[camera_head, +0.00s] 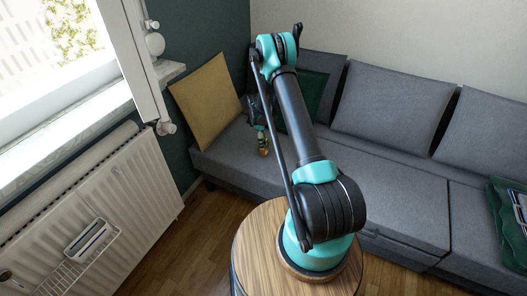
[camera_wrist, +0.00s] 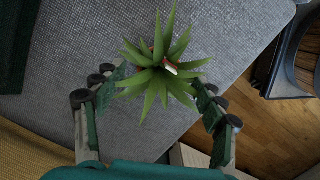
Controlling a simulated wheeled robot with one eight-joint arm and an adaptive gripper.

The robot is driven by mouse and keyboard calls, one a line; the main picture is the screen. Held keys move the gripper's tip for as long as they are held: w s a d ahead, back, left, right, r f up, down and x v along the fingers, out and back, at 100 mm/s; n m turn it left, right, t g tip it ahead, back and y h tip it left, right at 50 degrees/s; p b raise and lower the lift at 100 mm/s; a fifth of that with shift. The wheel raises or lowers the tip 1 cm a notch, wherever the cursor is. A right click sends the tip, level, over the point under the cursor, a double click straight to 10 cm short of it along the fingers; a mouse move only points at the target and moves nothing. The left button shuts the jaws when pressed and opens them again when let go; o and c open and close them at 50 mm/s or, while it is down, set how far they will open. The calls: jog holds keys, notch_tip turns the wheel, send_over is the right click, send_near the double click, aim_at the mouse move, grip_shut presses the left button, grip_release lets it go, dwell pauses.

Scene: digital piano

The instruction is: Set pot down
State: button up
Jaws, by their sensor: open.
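The pot is a small reddish pot with a spiky green plant (camera_wrist: 160,70), seen from above in the wrist view. The leaves hide most of the pot. It appears to stand on the grey sofa seat (camera_wrist: 215,50), near the seat's edge. In the head view the small pot (camera_head: 263,151) shows at the sofa's left end, just below my gripper (camera_head: 258,126). In the wrist view my gripper (camera_wrist: 157,86) is open, with one finger on each side of the plant. The fingers look apart from the pot, though leaves reach close to them.
A yellow cushion (camera_head: 208,100) leans at the sofa's left end, and a dark green cushion (camera_head: 312,97) stands behind my arm. Grey back cushions (camera_head: 390,105) line the sofa. A radiator (camera_head: 95,215) is at left. Wooden floor (camera_head: 180,255) lies in front.

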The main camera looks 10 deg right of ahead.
jog(key=f, duration=0.4)
jog(key=shift+d+f, duration=0.1)
jog(key=shift+d, duration=0.15)
jog(key=c, duration=1.6)
